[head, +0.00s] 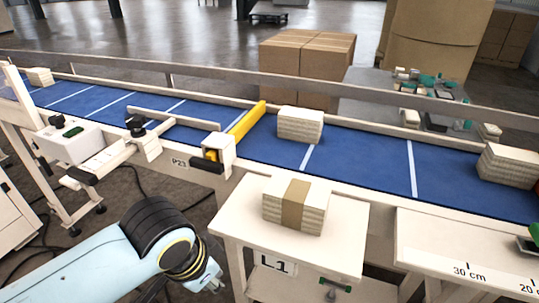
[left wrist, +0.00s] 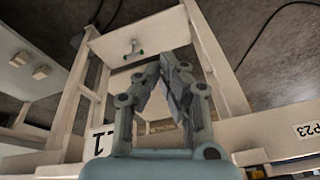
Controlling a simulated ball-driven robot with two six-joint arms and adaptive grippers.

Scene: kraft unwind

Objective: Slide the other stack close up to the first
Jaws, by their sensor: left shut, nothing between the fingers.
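A banded stack (head: 297,206) of pale sheets with a brown kraft band lies on the small side table (head: 345,240) marked L1. An unbanded pale stack (head: 300,125) sits on the blue belt just right of the yellow bar. Another pale stack (head: 509,166) sits on the belt at the far right, well apart from it. A small stack (head: 40,77) is at the belt's far left end. My left gripper (head: 210,280) is low, left of the side table, shut and empty; its fingers also show in the left wrist view (left wrist: 165,72). My right gripper is out of view.
A metal rail (head: 190,72) runs along the belt's far side. A table with a ruler scale (head: 450,250) stands at the lower right. Brown cartons (head: 305,60) stand behind.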

